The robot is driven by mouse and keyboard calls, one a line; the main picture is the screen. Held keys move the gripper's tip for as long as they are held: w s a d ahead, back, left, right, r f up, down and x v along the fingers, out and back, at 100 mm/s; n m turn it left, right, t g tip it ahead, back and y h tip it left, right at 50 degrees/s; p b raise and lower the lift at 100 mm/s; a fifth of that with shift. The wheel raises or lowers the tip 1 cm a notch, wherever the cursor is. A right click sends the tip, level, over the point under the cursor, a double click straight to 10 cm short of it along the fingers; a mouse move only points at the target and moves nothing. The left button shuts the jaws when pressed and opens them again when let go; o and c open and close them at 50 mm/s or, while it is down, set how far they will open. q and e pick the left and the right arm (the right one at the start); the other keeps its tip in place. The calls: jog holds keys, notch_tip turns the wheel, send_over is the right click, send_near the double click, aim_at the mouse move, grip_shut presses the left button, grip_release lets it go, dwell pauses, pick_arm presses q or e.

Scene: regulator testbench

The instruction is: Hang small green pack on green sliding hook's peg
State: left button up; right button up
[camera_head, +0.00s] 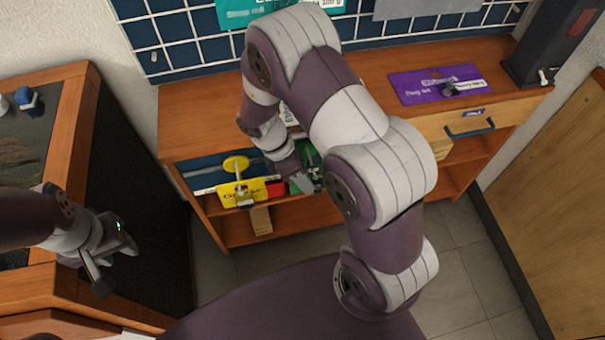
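A green item (309,154) shows at the front opening of the wooden bench, just right of the yellow pack. My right arm partly covers it, and I cannot tell the small green pack from the green sliding hook and its peg. My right gripper (307,182) is at this green item, its fingers pointing down. The view is too small to tell whether it is open or shut on the item. My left gripper (116,268) is at the left, beside the dark side of the left cabinet, with its fingers apart and empty.
A yellow pack (236,194) hangs below a yellow disc (236,164), with a red piece (275,187) beside it. A purple pack (437,84) lies on the bench top (195,115). A drawer with a blue handle (470,131) is at right. A tiled grid wall stands behind.

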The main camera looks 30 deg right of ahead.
jog(key=p+v, duration=0.2)
jog(key=v, duration=1)
jog(key=shift+w+r+p, duration=0.2)
jog(key=shift+r+p, duration=0.1)
